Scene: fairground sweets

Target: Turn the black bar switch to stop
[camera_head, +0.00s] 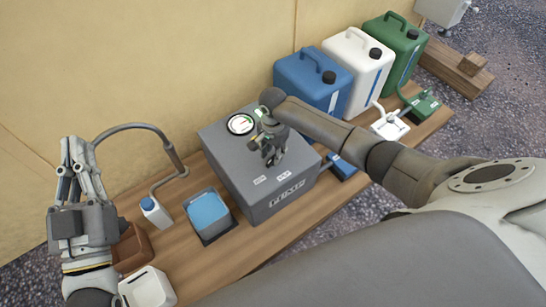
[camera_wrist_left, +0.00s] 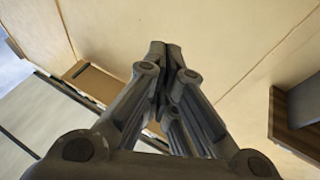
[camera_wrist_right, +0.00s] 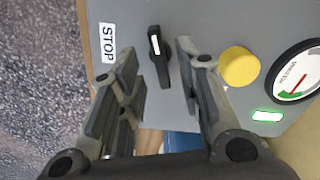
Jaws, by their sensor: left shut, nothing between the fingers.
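The black bar switch (camera_wrist_right: 158,56) sits on the top face of a grey box (camera_head: 216,143). Its white mark points up in the right wrist view. The white STOP label (camera_wrist_right: 108,42) lies to the left of the switch there. My right gripper (camera_head: 271,156) is over the box, open, with one finger on each side of the switch; I see gaps on both sides and no clear contact. In the head view this gripper hides the switch. My left gripper (camera_head: 72,150) is raised at the left, shut and empty, and also shows in its wrist view (camera_wrist_left: 165,52).
The box also carries a yellow button (camera_wrist_right: 240,67), a lit green lamp (camera_wrist_right: 267,116) and a round gauge (camera_wrist_right: 300,78). Blue (camera_head: 305,80), white (camera_head: 355,62) and green (camera_head: 398,42) canisters stand behind. A blue-topped device (camera_head: 208,211) sits left of the box.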

